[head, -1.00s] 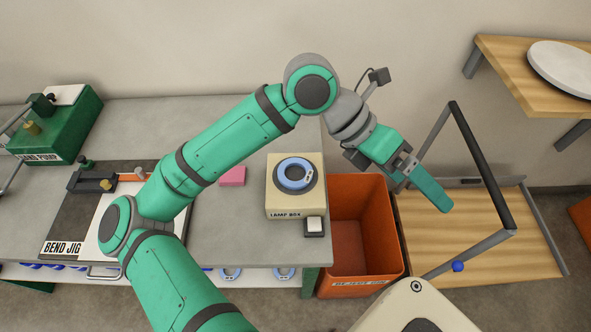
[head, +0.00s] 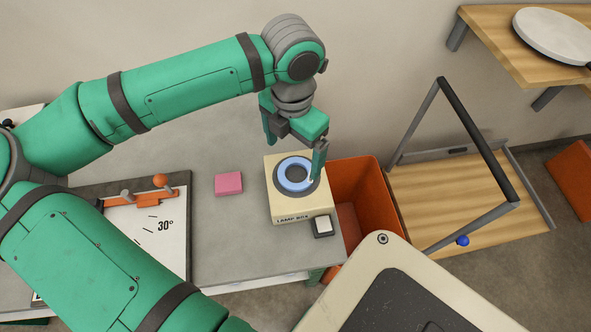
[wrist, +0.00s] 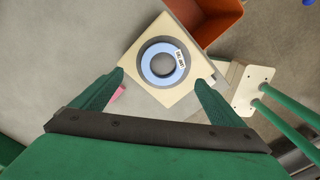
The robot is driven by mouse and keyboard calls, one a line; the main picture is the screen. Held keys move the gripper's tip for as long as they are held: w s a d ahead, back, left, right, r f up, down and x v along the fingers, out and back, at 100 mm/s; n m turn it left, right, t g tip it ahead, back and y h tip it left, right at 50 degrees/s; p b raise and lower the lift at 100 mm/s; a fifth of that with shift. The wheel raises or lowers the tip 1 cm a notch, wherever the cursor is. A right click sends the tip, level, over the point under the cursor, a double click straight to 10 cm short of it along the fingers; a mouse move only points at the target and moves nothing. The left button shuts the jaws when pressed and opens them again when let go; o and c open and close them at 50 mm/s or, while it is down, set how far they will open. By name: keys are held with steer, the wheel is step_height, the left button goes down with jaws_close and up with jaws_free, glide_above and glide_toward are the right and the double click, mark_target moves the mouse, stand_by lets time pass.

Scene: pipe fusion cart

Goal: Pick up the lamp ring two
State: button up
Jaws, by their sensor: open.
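A light blue ring (head: 295,174) with a white label lies flat on the dark round top of the cream lamp box (head: 285,207). My gripper (head: 294,158) is open, pointing down above the far side of the lamp box. In the wrist view the ring (wrist: 149,70) lies between and beyond the open fingers (wrist: 160,78). Nothing is between the fingers, and they appear apart from the ring.
A pink block (head: 228,183) lies left of the lamp box on the grey bench. A small box with a white top (head: 323,227) is at its front right corner. An orange bin (head: 362,185) stands to the right. The bend jig (head: 150,240) is at left.

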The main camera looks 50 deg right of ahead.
mark_target(295, 177)
steer(key=shift+s+a+f, duration=0.1)
steer(key=shift+a+f, duration=0.1)
steer(key=shift+f, duration=0.6)
steer(key=shift+s+d+f, duration=0.1)
steer(key=shift+s+f, duration=0.05)
steer(key=shift+f, duration=1.2)
steer(key=shift+s+d+f, duration=0.1)
steer(key=shift+f, duration=1.25)
steer(key=c, duration=1.2)
steer(key=shift+r, duration=0.2)
